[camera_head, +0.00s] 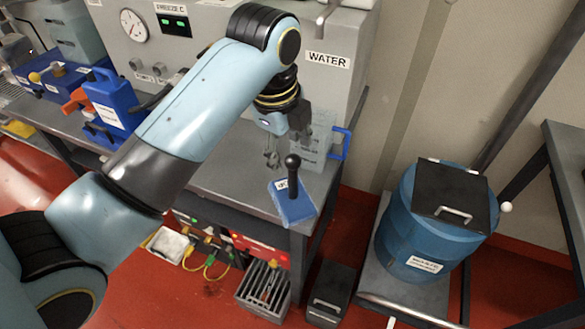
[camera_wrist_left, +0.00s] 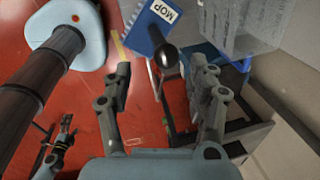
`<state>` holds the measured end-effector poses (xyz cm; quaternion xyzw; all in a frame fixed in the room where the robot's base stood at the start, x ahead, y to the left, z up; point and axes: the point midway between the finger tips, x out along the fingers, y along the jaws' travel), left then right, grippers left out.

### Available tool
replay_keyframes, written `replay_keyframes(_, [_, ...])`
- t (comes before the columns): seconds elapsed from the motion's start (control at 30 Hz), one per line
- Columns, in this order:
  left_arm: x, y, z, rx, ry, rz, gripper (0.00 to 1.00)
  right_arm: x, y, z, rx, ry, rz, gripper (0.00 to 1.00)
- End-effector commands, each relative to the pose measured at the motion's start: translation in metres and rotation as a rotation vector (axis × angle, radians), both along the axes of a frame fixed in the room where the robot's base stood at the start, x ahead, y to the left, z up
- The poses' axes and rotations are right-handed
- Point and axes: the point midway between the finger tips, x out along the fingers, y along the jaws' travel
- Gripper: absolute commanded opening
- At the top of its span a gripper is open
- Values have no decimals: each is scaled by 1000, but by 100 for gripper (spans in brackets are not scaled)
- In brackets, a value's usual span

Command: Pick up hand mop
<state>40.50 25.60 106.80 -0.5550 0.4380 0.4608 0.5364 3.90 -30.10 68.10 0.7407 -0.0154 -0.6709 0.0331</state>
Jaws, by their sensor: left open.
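The hand mop (camera_head: 294,207) is a blue block with an upright black knobbed handle, near the front right corner of the grey bench. In the left wrist view its blue block with a MOP label (camera_wrist_left: 160,15) shows at the top, its black knob (camera_wrist_left: 166,56) between my fingers in the picture. My left gripper (camera_head: 272,158) is open and empty, above and behind the mop, apart from it as far as I can tell. Its fingers frame the knob in the left wrist view (camera_wrist_left: 162,70). What looks like my right gripper (camera_wrist_left: 62,140) is small at the lower left there.
A clear container with a blue handle (camera_head: 312,143) stands just behind the mop. A grey WATER machine (camera_head: 325,80) backs the bench. A blue jug (camera_head: 112,107) is left of my arm. A blue waste drum (camera_head: 400,235) stands right. Red floor lies below the bench edge.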

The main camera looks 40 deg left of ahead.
Motion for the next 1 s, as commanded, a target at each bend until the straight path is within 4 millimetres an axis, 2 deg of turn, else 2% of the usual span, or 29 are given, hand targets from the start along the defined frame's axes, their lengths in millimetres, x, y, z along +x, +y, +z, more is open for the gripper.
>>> replay_keyframes(0.4, [17,3,-48,0,1,2,58,1,-9,14,-10,-1,3,96])
replay_keyframes(0.67, [18,3,-51,0,-1,2,58,1,-9,14,-10,-2,3,96])
replay_keyframes(1.0, [17,3,-51,0,-1,2,14,1,-6,14,-7,-3,3,96])
